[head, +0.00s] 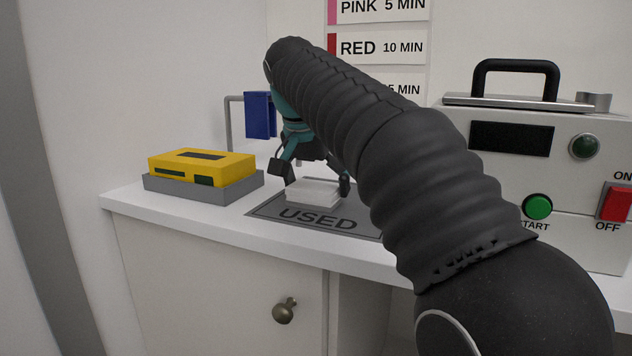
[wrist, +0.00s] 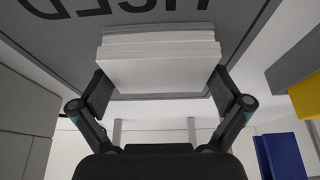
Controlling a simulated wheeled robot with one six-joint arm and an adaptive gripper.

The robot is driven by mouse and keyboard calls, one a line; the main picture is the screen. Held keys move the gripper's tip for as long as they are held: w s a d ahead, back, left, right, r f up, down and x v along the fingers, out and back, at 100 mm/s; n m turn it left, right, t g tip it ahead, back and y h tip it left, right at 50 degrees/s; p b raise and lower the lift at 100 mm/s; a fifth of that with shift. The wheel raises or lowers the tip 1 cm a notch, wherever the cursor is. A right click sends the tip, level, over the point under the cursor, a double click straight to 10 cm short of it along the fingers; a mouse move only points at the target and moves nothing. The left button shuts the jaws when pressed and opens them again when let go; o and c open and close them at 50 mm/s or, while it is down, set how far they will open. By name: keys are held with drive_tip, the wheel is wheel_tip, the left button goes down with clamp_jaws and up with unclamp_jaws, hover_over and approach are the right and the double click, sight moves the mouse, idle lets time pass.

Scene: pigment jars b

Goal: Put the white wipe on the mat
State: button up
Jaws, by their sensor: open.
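The white wipe (head: 313,191) looks like a small folded stack and lies on the dark grey mat (head: 277,207), behind its word "USED". My gripper (head: 316,185) is open, with one finger on each side of the wipe. In the wrist view, the wipe (wrist: 160,58) sits between the two open fingertips (wrist: 161,88), with a visible gap at least on the right side. The mat (wrist: 60,40) shows around it in that view. My arm hides the mat's right part in the head view.
A yellow device (head: 202,165) sits in a grey tray (head: 165,187) to the left. A machine with buttons (head: 545,165) stands at right. The counter's front edge (head: 230,238) is close to the mat.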

sight(307, 190)
drive_tip(key=p+v, duration=0.2)
drive_tip(key=v, duration=0.8)
drive_tip(key=shift+w+r+p, duration=0.1)
drive_tip(key=shift+r+p, duration=0.05)
drive_tip(key=shift+p, duration=0.15)
drive_tip(key=shift+v, duration=1)
